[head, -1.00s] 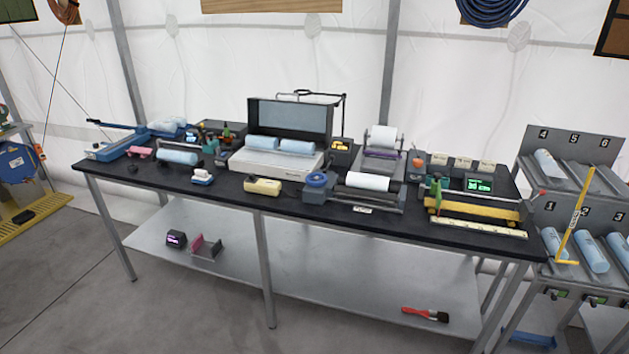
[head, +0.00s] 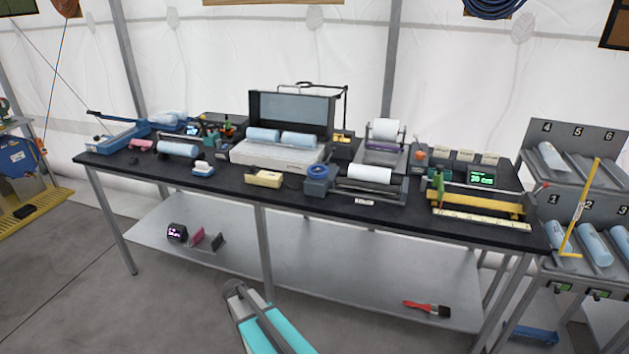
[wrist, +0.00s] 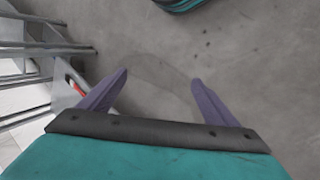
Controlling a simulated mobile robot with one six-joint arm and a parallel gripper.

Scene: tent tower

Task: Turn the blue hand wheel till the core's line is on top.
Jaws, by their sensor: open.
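The blue hand wheel (head: 317,171) sits on a dark blue-grey block near the front middle of the black bench. Beside it, to the right, a white core (head: 369,174) lies across a grey roller stand. No line on the core can be made out at this size. In the wrist view my gripper (wrist: 158,82) is open and empty, its two purple fingers apart over bare floor. In the head view my arm (head: 262,325) shows at the bottom, in front of the bench and well away from the wheel.
The black bench top (head: 225,190) is crowded with devices. A yellow box (head: 264,179) lies left of the wheel. A yellow-railed fixture (head: 480,200) stands at right. A red-handled brush (head: 427,308) lies on the lower shelf (head: 340,285). The floor before the bench is clear.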

